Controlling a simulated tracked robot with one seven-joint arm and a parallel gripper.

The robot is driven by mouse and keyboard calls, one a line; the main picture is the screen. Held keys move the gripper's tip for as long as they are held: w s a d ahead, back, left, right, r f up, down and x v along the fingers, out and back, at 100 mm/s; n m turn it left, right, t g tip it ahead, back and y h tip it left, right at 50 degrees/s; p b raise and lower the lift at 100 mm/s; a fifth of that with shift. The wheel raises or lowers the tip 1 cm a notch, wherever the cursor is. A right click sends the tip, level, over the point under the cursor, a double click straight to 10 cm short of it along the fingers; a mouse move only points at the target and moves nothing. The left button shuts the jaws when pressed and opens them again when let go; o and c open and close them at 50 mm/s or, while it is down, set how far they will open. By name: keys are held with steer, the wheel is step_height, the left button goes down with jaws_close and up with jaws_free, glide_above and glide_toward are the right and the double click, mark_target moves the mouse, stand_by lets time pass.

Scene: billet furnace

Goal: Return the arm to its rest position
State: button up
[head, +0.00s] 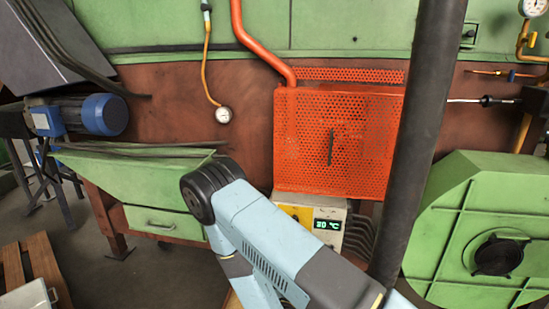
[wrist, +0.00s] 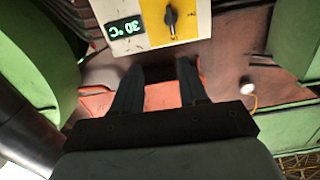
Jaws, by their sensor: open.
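My gripper (wrist: 158,75) shows in the wrist view with its two dark fingers apart and nothing between them. Beyond the fingertips is the control box (wrist: 200,20), with a green 30 °C display (wrist: 124,28) and a black knob (wrist: 170,17) on a yellow panel. The fingers look apart from the box. In the head view my blue-grey arm bends in front of the furnace and partly covers the control box (head: 340,208); my gripper is hidden there.
An orange perforated guard (head: 300,140) stands above the box. A green bench with a drawer (head: 165,222) and a blue motor (head: 100,114) are at left. A dark pipe (head: 420,130) and a green round housing (head: 455,250) are at right. A gauge (head: 223,115) hangs from a hose.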

steer(key=w+r+m+g, duration=0.35)
steer(key=w+r, duration=0.25)
steer(key=r, duration=0.2)
steer(key=s+d+r+n+g+y, duration=0.1)
steer(key=d+r+g+y, duration=0.15)
steer(key=r, duration=0.85)
steer(key=d+r+n+g+y, duration=0.1)
steer(key=r+g+y, duration=0.15)
steer(key=r, duration=0.85)
steer(key=s+d+r+n+g+y, duration=0.1)
steer(key=s+d+r, duration=0.2)
steer(key=s+r, duration=0.25)
steer(key=s+d+r+n, duration=0.2)
steer(key=s+d+r, duration=0.1)
steer(key=s+r, duration=0.25)
steer(key=s+d+r+g+h, duration=0.1)
steer(key=s+d+r, duration=0.2)
steer(key=s, duration=0.5)
steer(key=s+d+r+n+g+h, duration=0.1)
steer(key=s+d+r, duration=0.2)
steer(key=s, duration=0.6)
steer(key=d, duration=0.2)
steer(key=shift+d, duration=0.35)
steer(key=shift+r, duration=0.1)
